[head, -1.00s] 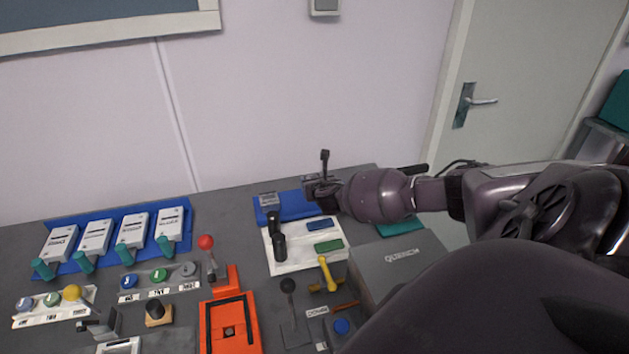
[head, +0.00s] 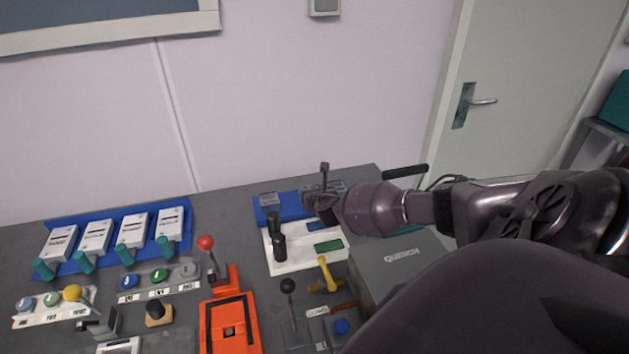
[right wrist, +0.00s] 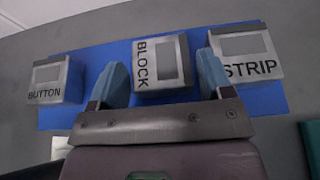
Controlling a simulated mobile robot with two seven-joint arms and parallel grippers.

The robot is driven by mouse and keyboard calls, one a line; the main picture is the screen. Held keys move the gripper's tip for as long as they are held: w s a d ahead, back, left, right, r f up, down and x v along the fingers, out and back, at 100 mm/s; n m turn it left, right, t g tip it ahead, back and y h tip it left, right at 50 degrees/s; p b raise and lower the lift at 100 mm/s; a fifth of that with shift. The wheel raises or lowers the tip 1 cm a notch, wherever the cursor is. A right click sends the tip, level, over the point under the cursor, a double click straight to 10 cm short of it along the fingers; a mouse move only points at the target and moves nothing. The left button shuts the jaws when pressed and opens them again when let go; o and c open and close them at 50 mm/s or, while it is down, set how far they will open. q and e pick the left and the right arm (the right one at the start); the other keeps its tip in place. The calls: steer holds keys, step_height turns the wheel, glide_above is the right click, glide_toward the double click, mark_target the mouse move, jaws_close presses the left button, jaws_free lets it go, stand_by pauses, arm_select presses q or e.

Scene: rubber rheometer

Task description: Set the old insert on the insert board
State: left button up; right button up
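A white board (head: 290,265) lies at the back right of the table in the head view. No label marks any of these as the old insert or the board as the insert board. My left gripper is not in view.
A blue tray (right wrist: 100,60) bears boxes labelled BUTTON (right wrist: 52,80), BLOCK (right wrist: 160,62) and STRIP (right wrist: 246,52). A grey box (head: 400,265) stands right of the white board. A yellow tool (head: 326,275) and an orange fixture (head: 229,325) are in front.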

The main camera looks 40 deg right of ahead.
steer(key=shift+r, duration=0.2)
steer(key=v, duration=1.2)
stand_by(0.6)
